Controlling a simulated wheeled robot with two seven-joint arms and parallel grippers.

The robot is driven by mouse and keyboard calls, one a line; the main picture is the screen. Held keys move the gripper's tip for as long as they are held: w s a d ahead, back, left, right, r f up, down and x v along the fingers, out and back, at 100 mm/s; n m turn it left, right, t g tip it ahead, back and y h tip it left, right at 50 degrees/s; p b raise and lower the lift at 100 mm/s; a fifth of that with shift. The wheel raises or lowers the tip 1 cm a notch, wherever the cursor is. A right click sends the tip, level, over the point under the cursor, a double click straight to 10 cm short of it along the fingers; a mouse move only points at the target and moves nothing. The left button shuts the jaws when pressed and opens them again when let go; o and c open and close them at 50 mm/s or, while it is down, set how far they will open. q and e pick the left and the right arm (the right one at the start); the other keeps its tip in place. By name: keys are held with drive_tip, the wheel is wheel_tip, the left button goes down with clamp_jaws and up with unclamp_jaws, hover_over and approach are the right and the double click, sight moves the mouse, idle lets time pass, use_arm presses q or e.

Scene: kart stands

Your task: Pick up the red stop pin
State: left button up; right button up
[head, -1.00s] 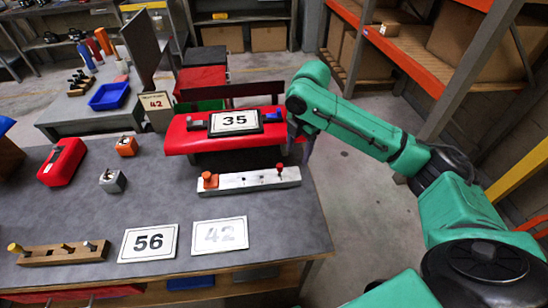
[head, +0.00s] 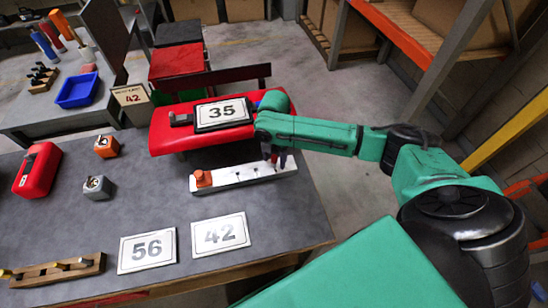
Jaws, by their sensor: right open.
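The white bar (head: 228,177) lies on the grey table, with an orange knob (head: 203,178) at its left end and small holes or pegs along its top. My right gripper (head: 276,160) points down over the bar's right end, at the spot where the red stop pin stands in the earlier view. The jaws are open, and their dark tips are close to the bar. The pin is mostly hidden by the gripper, and I cannot tell whether the fingers touch it. My left gripper is out of view.
A red stand (head: 160,136) with plate 35 (head: 222,113) is just behind the bar. Plates 56 (head: 147,250) and 42 (head: 220,234) lie in front. A wooden peg bar (head: 58,270), orange block (head: 107,146), grey block (head: 97,187) and red block (head: 37,170) are leftward. Table is clear right of plate 42.

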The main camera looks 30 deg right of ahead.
drive_tip(key=shift+s+f, duration=0.1)
drive_tip(key=shift+f, duration=0.25)
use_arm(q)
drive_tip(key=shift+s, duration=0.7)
use_arm(e)
clamp_jaws()
